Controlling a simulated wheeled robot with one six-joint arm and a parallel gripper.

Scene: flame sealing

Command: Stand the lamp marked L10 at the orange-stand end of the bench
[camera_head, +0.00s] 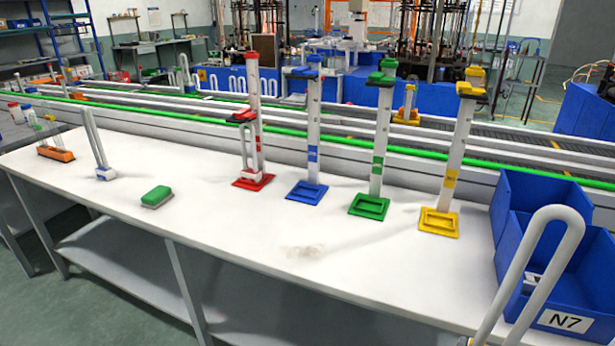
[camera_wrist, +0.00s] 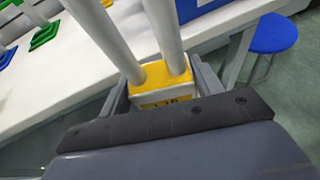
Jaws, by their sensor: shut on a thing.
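The lamp is a white U-shaped tube (camera_head: 535,275) at the lower right of the head view, in front of the blue bins. In the wrist view its two legs (camera_wrist: 165,30) rise from a yellow and white base (camera_wrist: 163,82), whose marking reads roughly L10. My gripper (camera_wrist: 163,90) is shut on this base, one finger on each side. The gripper is outside the head view. The orange stand (camera_head: 56,154) is at the far left end of the white bench (camera_head: 300,235), holding slim tubes.
Another U-shaped lamp (camera_head: 105,172) stands near the orange stand, with a green block (camera_head: 157,197) to its right. Red (camera_head: 253,182), blue (camera_head: 307,191), green (camera_head: 369,206) and yellow (camera_head: 439,222) stands line the back. Blue bins (camera_head: 550,318) are at right. The front middle is clear.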

